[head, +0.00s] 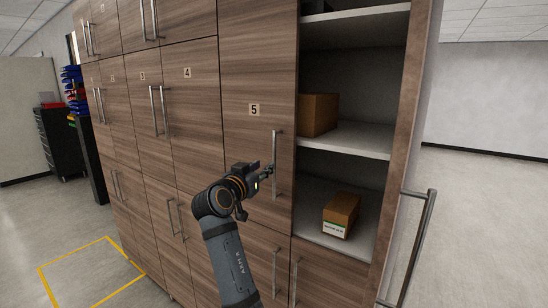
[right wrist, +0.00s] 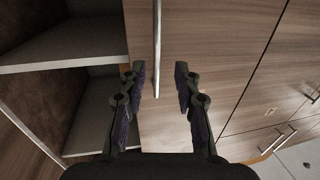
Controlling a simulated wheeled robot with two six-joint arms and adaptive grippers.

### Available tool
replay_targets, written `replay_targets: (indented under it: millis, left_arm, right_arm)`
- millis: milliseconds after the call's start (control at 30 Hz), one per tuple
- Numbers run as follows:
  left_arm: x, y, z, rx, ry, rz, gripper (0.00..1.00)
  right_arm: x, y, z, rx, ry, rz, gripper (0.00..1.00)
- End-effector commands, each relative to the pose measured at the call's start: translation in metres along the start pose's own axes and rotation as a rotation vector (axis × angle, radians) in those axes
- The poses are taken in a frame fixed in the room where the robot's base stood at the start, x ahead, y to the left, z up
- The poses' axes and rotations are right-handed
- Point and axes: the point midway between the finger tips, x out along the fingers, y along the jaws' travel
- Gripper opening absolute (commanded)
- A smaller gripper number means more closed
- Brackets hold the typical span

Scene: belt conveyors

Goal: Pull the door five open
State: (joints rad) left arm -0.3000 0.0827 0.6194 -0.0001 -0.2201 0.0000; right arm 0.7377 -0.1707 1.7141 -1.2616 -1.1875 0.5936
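Door five (head: 240,165) is a wood-grain cabinet door marked with a "5" label (head: 254,110). It looks closed, in line with the doors to its left. Its vertical metal bar handle (head: 277,165) is near its right edge. My right gripper (head: 265,178) is at the lower half of this handle. In the right wrist view, my right gripper (right wrist: 160,72) is open, and the lower end of the handle (right wrist: 157,45) shows between its two fingers, touching neither visibly. How deep the handle sits between them is hard to tell. My left gripper is not in view.
Right of door five is an open compartment with shelves (head: 350,140), a brown box (head: 318,114) and a smaller labelled box (head: 341,214). A large metal handle (head: 420,235) sticks out at the right. Other closed doors, including door four (head: 190,110), stand left. Floor (head: 480,240) is free at right.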

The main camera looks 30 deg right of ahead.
Motion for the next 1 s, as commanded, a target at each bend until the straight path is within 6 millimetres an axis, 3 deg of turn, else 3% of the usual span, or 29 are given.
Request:
replay_targets:
  millis: [100, 367, 767, 1000]
  left_arm:
    - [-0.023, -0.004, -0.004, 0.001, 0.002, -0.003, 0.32]
    - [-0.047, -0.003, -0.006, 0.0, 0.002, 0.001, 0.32]
    - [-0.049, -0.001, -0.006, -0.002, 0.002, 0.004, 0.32]
    - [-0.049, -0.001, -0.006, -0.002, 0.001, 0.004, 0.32]
  right_arm:
    - [0.028, 0.001, -0.009, -0.007, 0.003, 0.004, 0.32]
    - [0.074, 0.001, -0.005, -0.005, 0.001, 0.002, 0.32]
    - [0.085, 0.0, 0.0, -0.001, 0.0, -0.001, 0.32]
    - [0.084, 0.0, 0.0, -0.002, 0.0, -0.001, 0.0]
